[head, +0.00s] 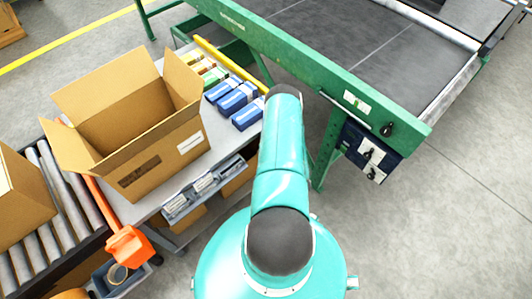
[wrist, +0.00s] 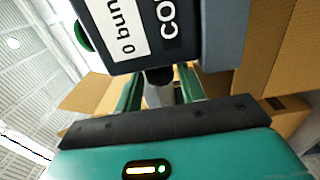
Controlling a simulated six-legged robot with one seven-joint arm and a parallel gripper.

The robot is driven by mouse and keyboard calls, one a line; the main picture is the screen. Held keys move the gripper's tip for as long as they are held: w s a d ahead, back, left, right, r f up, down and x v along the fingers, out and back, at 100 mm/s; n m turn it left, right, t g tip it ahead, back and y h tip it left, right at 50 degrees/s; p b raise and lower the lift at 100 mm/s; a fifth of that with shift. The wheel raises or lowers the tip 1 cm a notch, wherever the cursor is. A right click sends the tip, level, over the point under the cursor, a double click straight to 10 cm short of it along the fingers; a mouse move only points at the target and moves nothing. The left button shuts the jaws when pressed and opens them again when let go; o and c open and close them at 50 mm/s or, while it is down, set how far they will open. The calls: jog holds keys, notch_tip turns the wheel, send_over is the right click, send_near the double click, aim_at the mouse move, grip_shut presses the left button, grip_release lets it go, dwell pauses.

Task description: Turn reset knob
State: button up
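In the head view a dark blue control box (head: 354,138) hangs under the green machine frame, right of my arm. It carries pale panels with a black upper knob (head: 367,153) and a black lower knob (head: 371,174). Another black knob (head: 387,129) sits on the green frame just above. Labels are too small to read, so I cannot tell which is the reset knob. In the wrist view my gripper (wrist: 160,76) has two green fingers standing apart, with a dark rounded piece visible between them. My gripper is hidden behind my arm in the head view.
The wrist view shows a dark blue-grey box (wrist: 225,35) with a partly cropped label close above the fingers, and cardboard behind. The head view shows an open carton (head: 150,145) and blue packs (head: 236,97) on a table left of my arm. Floor at right is clear.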

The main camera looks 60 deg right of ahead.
jog(key=v, duration=1.3)
jog(key=shift+s, duration=0.4)
jog(key=shift+a, duration=0.1)
